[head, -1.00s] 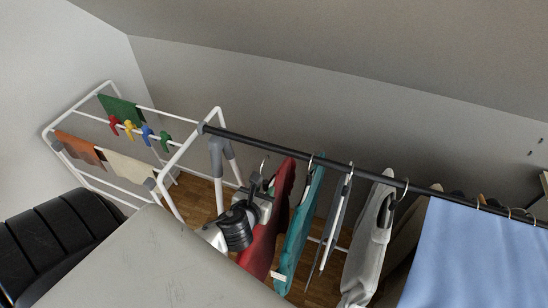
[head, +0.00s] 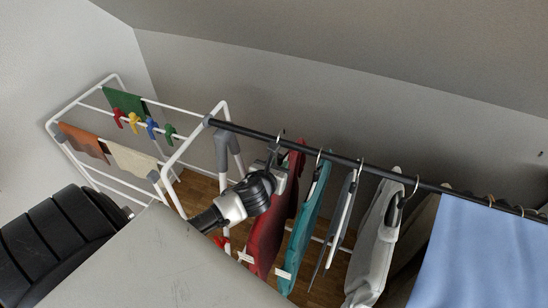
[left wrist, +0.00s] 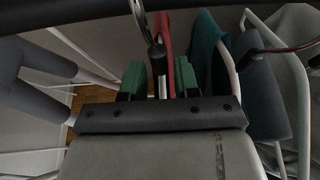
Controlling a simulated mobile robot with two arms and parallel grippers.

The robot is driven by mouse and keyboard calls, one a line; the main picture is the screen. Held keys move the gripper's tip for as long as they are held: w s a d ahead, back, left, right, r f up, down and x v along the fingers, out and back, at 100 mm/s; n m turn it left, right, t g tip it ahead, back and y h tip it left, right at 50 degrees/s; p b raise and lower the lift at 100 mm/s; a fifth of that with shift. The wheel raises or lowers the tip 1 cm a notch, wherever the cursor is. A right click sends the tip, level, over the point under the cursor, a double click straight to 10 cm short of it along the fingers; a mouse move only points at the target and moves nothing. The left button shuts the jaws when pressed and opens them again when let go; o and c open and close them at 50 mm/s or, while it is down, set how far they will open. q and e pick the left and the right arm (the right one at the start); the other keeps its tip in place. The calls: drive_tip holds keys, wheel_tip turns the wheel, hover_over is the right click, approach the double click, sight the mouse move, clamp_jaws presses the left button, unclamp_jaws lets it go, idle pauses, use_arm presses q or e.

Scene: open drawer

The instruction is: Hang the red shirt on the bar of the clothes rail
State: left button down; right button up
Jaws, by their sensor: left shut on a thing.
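The red shirt (head: 266,234) hangs on its hanger at the left part of the dark bar (head: 348,166) of the clothes rail. My left gripper (head: 277,160) is shut on the hanger's stem just below the bar. In the left wrist view the stem (left wrist: 158,75) stands between the green fingertips, with red cloth (left wrist: 164,28) behind it. The hanger's hook (head: 281,135) is at the height of the bar and overlaps it; I cannot tell whether it rests on it. The bar crosses the top of the left wrist view (left wrist: 75,14). My right gripper is not in view.
A teal garment (head: 304,235) hangs close right of the red shirt. Further right are dark grey garments, a light grey shirt (head: 372,255) and a blue cloth (head: 478,255). A white drying rack (head: 83,104) with small cloths and coloured pegs stands at the left.

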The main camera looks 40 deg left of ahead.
use_arm(q)
drive_tip(key=shift+w+a, duration=0.1)
drive_tip(key=shift+w, duration=0.35)
drive_tip(key=shift+w+f+b, duration=0.15)
drive_tip(key=shift+f+b, duration=0.05)
drive_tip(key=shift+b, duration=0.15)
drive_tip(key=shift+f+b, duration=0.55)
drive_tip(key=shift+f, duration=0.5)
drive_tip(key=c, duration=0.7)
unclamp_jaws()
drive_tip(key=shift+c, duration=0.2)
